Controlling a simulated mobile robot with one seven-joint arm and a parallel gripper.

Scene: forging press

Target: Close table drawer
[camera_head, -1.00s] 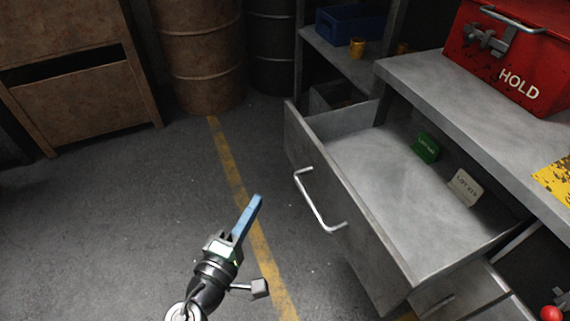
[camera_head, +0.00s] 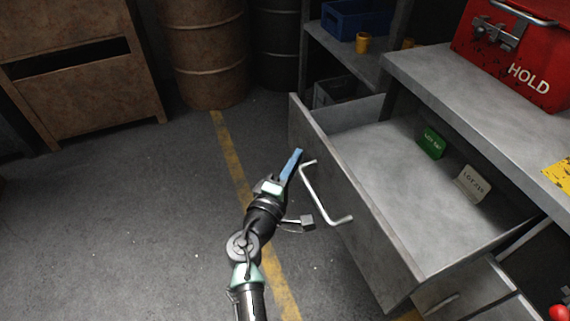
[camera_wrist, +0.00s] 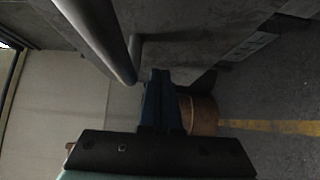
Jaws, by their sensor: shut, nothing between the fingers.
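The grey metal table drawer (camera_head: 372,225) is pulled far out of the table (camera_head: 440,90), with its inside showing. Its bar handle (camera_head: 322,196) is on the front panel. A green tag (camera_head: 431,142) and a pale tag (camera_head: 473,184) stand inside the drawer. My gripper (camera_head: 297,154) is shut and empty. Its blue fingertips are at the drawer front, close to the handle's upper end. In the wrist view the fingers (camera_wrist: 160,88) lie just beside the handle bar (camera_wrist: 98,32). I cannot tell whether they touch the handle or the panel.
A red box marked HOLD (camera_head: 515,52) stands on the table. A shelf with a blue bin (camera_head: 357,20) is behind. The floor left of the drawer is clear.

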